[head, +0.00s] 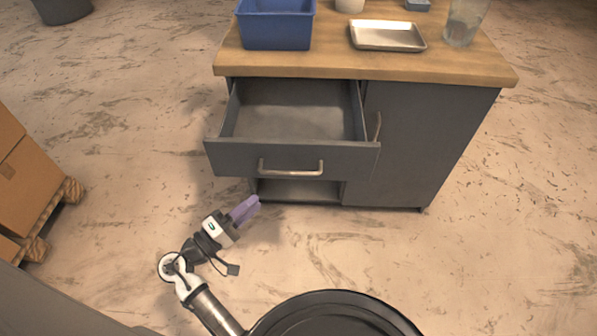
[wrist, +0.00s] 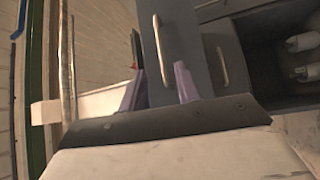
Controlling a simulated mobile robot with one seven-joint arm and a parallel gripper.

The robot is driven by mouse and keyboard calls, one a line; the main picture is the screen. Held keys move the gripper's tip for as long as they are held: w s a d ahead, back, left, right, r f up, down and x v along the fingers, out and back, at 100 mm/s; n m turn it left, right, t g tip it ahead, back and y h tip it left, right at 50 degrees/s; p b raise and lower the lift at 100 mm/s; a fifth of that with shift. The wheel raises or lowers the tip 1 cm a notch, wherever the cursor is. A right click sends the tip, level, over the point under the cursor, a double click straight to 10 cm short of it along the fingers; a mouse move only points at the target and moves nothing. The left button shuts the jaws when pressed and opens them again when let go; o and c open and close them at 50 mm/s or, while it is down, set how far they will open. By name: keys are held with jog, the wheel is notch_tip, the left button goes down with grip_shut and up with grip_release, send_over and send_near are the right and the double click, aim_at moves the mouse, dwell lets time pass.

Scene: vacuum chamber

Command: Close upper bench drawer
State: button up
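The upper bench drawer (head: 292,158) is pulled out from the grey bench, and its inside looks empty. Its front carries a metal bar handle (head: 291,168). My gripper (head: 246,209), with purple fingers, is in front of and below the drawer front, left of the handle, and looks apart from it. In the wrist view the fingers of my gripper (wrist: 158,75) are spread with a gap between them. A grey panel with a bar handle (wrist: 161,50) shows beyond them, and a second bar handle (wrist: 222,67) is to its right. I cannot tell which handle is which there.
The wooden bench top (head: 330,63) holds a blue bin (head: 275,25), a metal tray (head: 388,36) and a glass (head: 463,22). A cabinet door (head: 425,145) is right of the drawer. Cardboard boxes (head: 25,185) on a pallet stand left. Floor around my gripper is clear.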

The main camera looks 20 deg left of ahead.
aim_at(292, 173)
jog(key=p+x, duration=0.3)
jog(key=x, duration=1)
jog(key=shift+w, duration=0.2)
jog(key=shift+c, duration=0.4)
grip_shut()
